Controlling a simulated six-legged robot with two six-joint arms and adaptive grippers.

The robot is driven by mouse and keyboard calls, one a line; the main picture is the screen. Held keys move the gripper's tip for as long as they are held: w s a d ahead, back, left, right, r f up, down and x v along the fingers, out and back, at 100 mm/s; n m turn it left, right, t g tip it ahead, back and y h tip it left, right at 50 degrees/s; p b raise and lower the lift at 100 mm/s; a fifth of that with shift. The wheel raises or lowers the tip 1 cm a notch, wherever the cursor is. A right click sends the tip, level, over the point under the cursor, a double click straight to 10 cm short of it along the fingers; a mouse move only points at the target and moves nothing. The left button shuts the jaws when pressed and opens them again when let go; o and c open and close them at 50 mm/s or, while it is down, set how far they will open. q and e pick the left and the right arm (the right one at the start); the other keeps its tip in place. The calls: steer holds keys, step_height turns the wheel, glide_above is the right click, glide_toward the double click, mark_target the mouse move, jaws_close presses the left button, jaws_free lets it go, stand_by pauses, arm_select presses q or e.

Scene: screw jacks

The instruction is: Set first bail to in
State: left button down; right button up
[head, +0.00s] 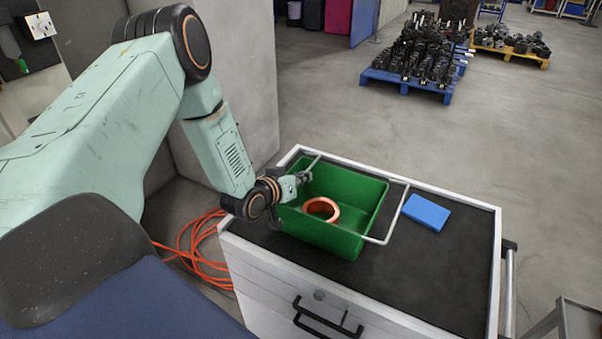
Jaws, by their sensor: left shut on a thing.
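A green open bin (372,218) stands on the dark top of a white drawer cabinet. One thin grey wire bail (398,216) sticks out past the bin's right side. Another thin bail (316,161) shows at the bin's back left, by my left gripper (305,177). My left gripper is at the bin's left rim and is shut on this bail; the fingers cover much of it. An orange ring (333,211) lies inside the bin. My right gripper is out of view.
A blue block (427,212) lies on the cabinet top (455,260), right of the bin. Orange cable (195,250) lies on the floor to the left. A grey wall or pillar (240,90) stands behind my left arm. The cabinet's right part is mostly clear.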

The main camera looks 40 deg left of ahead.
arm_select(q)
steer(key=shift+f+m, duration=0.25)
steer(key=shift+m, duration=0.05)
stand_by(0.5)
steer(key=c, duration=1.5)
jaws_free()
steer(key=shift+y, duration=0.4)
steer(key=v, duration=1)
steer(key=shift+s+a+r, duration=0.1)
steer(key=shift+s+a, duration=0.1)
steer(key=shift+s, duration=0.1)
steer(key=shift+s+d+r, duration=0.2)
steer(key=shift+s+r, duration=0.1)
steer(key=shift+s, duration=0.35)
